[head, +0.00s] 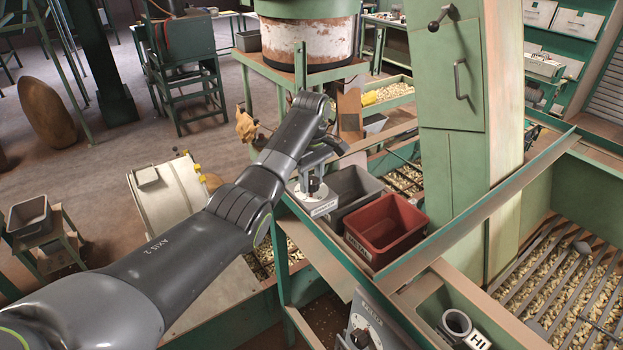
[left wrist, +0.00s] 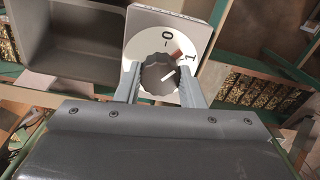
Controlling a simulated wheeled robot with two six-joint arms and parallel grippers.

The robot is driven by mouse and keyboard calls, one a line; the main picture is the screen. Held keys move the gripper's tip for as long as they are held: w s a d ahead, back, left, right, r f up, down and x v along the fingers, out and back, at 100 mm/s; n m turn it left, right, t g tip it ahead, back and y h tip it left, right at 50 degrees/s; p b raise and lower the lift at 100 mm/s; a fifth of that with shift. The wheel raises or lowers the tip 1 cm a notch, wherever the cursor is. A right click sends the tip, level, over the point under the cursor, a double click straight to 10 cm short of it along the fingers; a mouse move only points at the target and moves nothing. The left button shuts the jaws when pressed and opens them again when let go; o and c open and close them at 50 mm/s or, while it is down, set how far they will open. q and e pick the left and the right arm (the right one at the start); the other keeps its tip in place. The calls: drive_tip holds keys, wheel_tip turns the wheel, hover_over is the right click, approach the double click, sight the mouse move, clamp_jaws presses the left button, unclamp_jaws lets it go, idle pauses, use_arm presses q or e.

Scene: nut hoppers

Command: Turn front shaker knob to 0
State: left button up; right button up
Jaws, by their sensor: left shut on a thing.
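The shaker knob (left wrist: 160,73) is a dark, ribbed knob on a white dial plate (left wrist: 150,30) in the left wrist view. The plate carries a 0 mark at its top and a 1 mark at the right. My left gripper (left wrist: 160,86) is shut on the knob, with one finger on each side. In the head view my left gripper (head: 316,172) reaches down over the small white labelled plate (head: 317,207). My right gripper is not in view.
A grey bin (head: 352,186) and a red bin (head: 386,229) stand just right of the knob. A second panel with a dial (head: 362,320) is at the bottom. A green post (head: 452,130) and a slanted green rail (head: 485,210) stand to the right.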

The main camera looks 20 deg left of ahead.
use_arm(q)
drive_tip(key=n, duration=0.4)
drive_tip(key=shift+n, duration=1.7)
drive_tip(key=o, duration=1)
